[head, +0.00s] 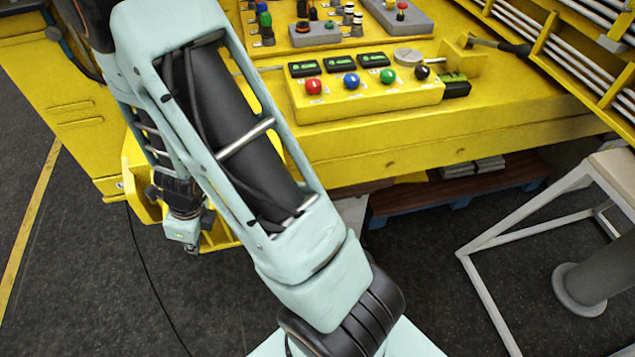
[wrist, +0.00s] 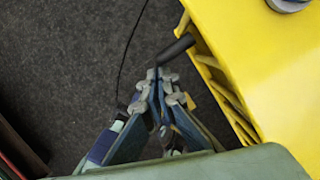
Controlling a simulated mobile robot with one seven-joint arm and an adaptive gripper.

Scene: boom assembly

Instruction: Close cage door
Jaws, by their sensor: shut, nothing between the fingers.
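My gripper (wrist: 160,92) is shut and empty in the wrist view, its fingertips together over the dark floor. A black cylindrical handle (wrist: 177,48) shows just beyond the fingertips, beside a yellow frame (wrist: 210,72) with slots. I cannot tell whether the fingertips touch the handle. No part can be clearly made out as the cage door; the slotted frame may belong to it. In the head view, my arm hangs across the left side and hides part of a yellow structure (head: 140,175) at the bench's left end. The fingertips are not clear there.
The yellow bench (head: 440,130) carries a button panel (head: 370,95) with coloured knobs. A yellow rack (head: 575,60) with pale tubes stands at the right. A white-framed stand (head: 490,262) is at lower right. Dark floor (head: 80,270) is open at left, crossed by a thin cable.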

